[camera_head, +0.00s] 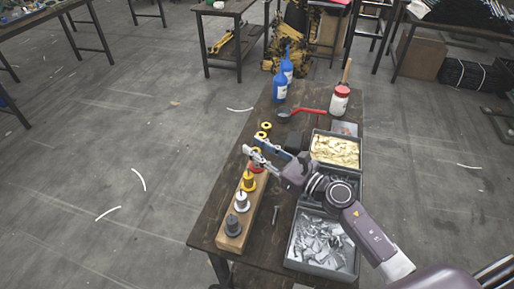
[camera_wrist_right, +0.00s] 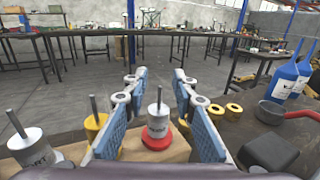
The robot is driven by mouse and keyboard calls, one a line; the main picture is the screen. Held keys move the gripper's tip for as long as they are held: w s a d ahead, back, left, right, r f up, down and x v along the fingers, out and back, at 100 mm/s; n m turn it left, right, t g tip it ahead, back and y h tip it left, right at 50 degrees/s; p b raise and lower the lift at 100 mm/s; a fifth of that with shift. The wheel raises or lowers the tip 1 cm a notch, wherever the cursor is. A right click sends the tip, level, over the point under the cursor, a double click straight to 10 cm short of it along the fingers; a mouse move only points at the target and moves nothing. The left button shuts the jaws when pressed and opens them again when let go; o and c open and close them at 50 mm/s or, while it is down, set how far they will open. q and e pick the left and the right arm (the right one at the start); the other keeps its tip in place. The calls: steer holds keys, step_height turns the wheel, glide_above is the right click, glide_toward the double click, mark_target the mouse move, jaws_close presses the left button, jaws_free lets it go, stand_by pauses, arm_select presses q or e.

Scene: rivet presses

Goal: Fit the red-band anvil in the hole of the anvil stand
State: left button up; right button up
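The wooden anvil stand (camera_head: 230,238) lies along the left side of the table. It carries a grey anvil (camera_head: 233,226), a white anvil (camera_head: 241,202) and a yellow anvil (camera_head: 248,181) in a row. The red-band anvil (camera_wrist_right: 158,122) stands upright at the stand's far end, with a white body, a pin on top and a red band at its foot. My right gripper (camera_head: 252,150) is open, and in the wrist view its blue-padded fingers (camera_wrist_right: 158,92) are on either side of this anvil, with gaps. Whether its foot sits in a hole is hidden. My left gripper is out of view.
Yellow rings (camera_head: 265,126) lie beyond the stand. A bin of grey parts (camera_head: 322,240) and one of gold parts (camera_head: 335,150) fill the right side.

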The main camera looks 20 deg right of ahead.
steer(key=shift+f, duration=0.1)
steer(key=shift+s+d, duration=0.1)
steer(key=shift+s, duration=0.1)
steer(key=v, duration=1.1)
steer(key=shift+s+d, duration=0.25)
steer(key=v, duration=1.2)
